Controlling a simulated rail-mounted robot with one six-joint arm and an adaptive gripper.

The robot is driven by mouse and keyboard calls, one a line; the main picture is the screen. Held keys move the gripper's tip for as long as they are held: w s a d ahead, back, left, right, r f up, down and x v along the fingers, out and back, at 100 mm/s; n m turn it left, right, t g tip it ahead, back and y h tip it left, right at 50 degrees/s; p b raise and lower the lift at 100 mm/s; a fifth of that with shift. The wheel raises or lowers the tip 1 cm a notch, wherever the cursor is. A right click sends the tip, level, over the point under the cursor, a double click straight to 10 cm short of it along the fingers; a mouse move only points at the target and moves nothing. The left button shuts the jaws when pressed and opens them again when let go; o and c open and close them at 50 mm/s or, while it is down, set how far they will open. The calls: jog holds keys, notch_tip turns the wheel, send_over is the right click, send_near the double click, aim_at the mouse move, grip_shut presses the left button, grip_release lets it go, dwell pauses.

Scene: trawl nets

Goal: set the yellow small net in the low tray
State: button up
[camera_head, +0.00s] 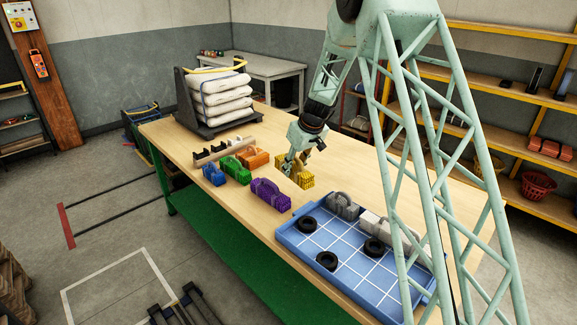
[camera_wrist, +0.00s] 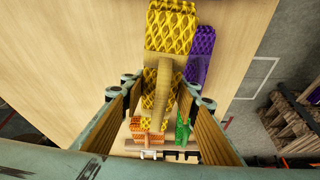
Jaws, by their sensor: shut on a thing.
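The yellow small net (camera_head: 306,181) is at the middle of the wooden table, behind the low tray. My gripper (camera_head: 297,160) is over it, with the jaws shut on its arched handle. In the wrist view the yellow net (camera_wrist: 172,33) lies between and beyond my gripper's fingers (camera_wrist: 163,85). I cannot tell whether its underside touches the table. The low tray (camera_head: 285,240) is blue with a white grid, at the near right of the table. It holds several black rings and some grey handled pieces, and my arm's lattice hides its right part.
A purple net (camera_head: 270,195), green net (camera_head: 236,170), blue net (camera_head: 213,174) and orange net (camera_head: 253,157) stand left of my gripper. A slotted wooden rack (camera_head: 222,152) and a stand of white sacks (camera_head: 220,98) are farther back. Bare tabletop separates the yellow net from the tray.

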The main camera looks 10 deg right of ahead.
jog(key=s+d+r+m+h, duration=0.1)
jog(key=s+d+m, duration=0.1)
jog(key=s, duration=1)
jog(key=s+d+r+m, duration=0.2)
jog(key=s+d, duration=0.1)
jog(key=s, duration=0.8)
jog(key=shift+s+m+t+h, duration=0.3)
jog(key=shift+s+m+h, duration=0.05)
jog(key=shift+m+h, duration=0.05)
jog(key=shift+s+d+r, duration=0.1)
jog(key=shift+s+d, duration=0.05)
jog(key=shift+d, duration=0.05)
